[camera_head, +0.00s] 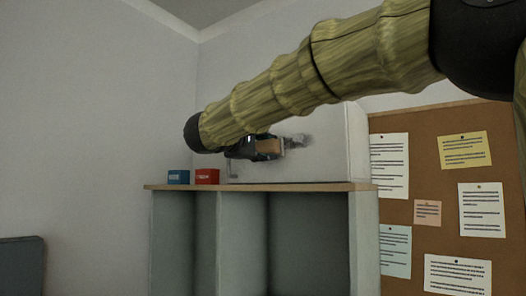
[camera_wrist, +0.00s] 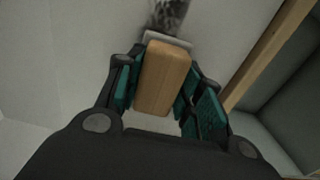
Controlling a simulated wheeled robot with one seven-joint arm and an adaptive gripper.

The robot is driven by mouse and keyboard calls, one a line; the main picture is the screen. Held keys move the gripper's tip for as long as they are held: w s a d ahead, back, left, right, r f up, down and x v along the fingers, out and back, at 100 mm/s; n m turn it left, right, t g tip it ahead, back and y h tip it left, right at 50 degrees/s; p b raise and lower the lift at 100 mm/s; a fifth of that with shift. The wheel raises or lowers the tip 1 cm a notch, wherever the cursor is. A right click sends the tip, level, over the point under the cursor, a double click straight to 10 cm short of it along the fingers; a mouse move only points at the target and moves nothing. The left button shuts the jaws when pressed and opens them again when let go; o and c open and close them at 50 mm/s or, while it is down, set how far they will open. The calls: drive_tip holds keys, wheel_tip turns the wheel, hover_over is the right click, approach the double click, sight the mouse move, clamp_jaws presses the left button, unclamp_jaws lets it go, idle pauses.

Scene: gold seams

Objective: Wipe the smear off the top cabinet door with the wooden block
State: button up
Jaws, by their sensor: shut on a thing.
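My gripper (camera_head: 254,148) is shut on the wooden block (camera_head: 269,147), which also shows between the fingers in the wrist view (camera_wrist: 163,78). The block is at the front of the white cabinet door (camera_head: 334,152), above the wooden shelf top. A dark grey smear (camera_head: 299,140) shows on the door just right of the block; in the wrist view the smear (camera_wrist: 170,14) lies beyond the block's far end. A pale strip sits at that end of the block. Whether the block touches the door is unclear. My arm hides the cabinet's upper part.
A blue box (camera_head: 178,177) and a red box (camera_head: 207,177) stand on the wooden shelf top (camera_head: 300,187), left of the cabinet. Open grey shelves are below. A corkboard (camera_head: 440,215) with several notes hangs at right. A dark chair-like back (camera_head: 22,266) is at lower left.

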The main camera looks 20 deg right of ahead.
sight(274, 147)
drive_tip(key=shift+s+d+f+b, duration=0.2)
drive_tip(key=shift+s+d+b, duration=0.85)
drive_tip(key=shift+b, duration=0.3)
drive_tip(key=shift+s, duration=0.25)
drive_tip(key=shift+s+d+b, duration=0.45)
drive_tip(key=shift+s+b, duration=0.1)
drive_tip(key=shift+b, duration=0.5)
drive_tip(key=shift+s+d+r+b, duration=0.1)
drive_tip(key=shift+s+d+b, duration=0.5)
drive_tip(key=shift+s+b, duration=0.35)
drive_tip(key=shift+s+d+b, duration=0.1)
drive_tip(key=shift+d+b, duration=0.05)
drive_tip(key=shift+b, duration=0.55)
drive_tip(key=shift+s+d+b, duration=0.55)
drive_tip(key=shift+s+b, duration=0.05)
drive_tip(key=shift+b, duration=0.25)
drive_tip(key=shift+s+d+b, duration=0.35)
drive_tip(key=shift+s+b, duration=0.1)
drive_tip(key=shift+b, duration=0.1)
drive_tip(key=s+d+b, duration=0.1)
drive_tip(key=b, duration=0.1)
drive_tip(key=shift+s+d+b, duration=0.15)
drive_tip(key=shift+s+b, duration=0.25)
drive_tip(key=shift+s+d+b, duration=0.35)
drive_tip(key=shift+s+b, duration=0.15)
drive_tip(key=shift+b, duration=0.1)
drive_tip(key=shift+b, duration=0.4)
drive_tip(key=shift+w+r, duration=0.1)
